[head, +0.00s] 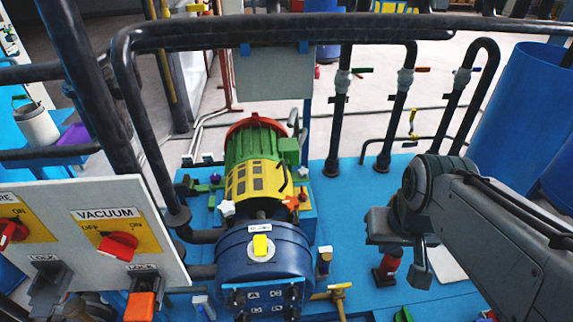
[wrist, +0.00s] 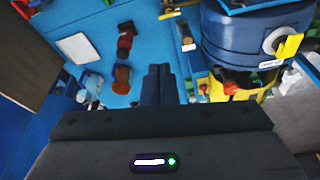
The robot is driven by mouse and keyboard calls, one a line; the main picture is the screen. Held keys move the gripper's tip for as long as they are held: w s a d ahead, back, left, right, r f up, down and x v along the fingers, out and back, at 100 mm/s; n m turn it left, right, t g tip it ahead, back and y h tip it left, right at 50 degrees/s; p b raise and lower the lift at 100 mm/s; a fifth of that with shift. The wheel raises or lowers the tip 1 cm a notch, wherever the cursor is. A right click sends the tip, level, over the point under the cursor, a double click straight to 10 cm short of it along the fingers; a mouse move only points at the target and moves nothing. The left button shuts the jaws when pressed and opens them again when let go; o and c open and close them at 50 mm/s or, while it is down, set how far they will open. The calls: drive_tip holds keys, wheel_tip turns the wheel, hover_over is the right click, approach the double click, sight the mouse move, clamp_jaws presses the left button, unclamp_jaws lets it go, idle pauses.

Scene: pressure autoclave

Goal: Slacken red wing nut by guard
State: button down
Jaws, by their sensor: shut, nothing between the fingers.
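The red wing nut (head: 290,202) is a small orange-red star shape at the right lower edge of the yellow guard (head: 250,180), between the green motor and the blue drum. In the wrist view a red part (wrist: 230,88), likely this nut, shows against the yellow guard (wrist: 216,90). My gripper (head: 420,270) is to the right of the nut in the head view, pointing down and apart from it. In the wrist view its dark fingers (wrist: 158,82) are together with nothing between them, left of the yellow guard.
The blue drum (head: 264,262) with a yellow tag stands in front of the guard. A white wing nut (head: 226,208) is at the guard's left. A red-topped fitting (head: 388,264) stands near my gripper. Dark pipes (head: 300,28) cross above, and a switch panel (head: 100,215) stands left.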

drive_tip(key=w+a+f+n+y+b, duration=0.1)
drive_tip(key=w+f+y+b, duration=0.3)
drive_tip(key=w, duration=0.7)
drive_tip(key=w+a+f+n+b, duration=0.15)
drive_tip(key=w+f, duration=0.45)
drive_tip(key=w, duration=0.6)
drive_tip(key=w+a+f+n+y+b, duration=0.1)
drive_tip(key=w+a+f+y+b, duration=0.3)
drive_tip(key=w, duration=0.7)
drive_tip(key=h+p, duration=0.2)
drive_tip(key=p, duration=0.1)
approach(303, 194)
drive_tip(key=shift+w+a+f, duration=0.4)
drive_tip(key=shift+w+f, duration=0.25)
drive_tip(key=shift+f, duration=0.25)
drive_tip(key=shift+w+a+f, duration=0.45)
drive_tip(key=shift+w+f, duration=0.2)
drive_tip(key=shift+f, duration=0.25)
drive_tip(key=shift+w+a+f, duration=0.4)
drive_tip(key=shift+w+f, duration=0.25)
drive_tip(key=shift+f, duration=0.25)
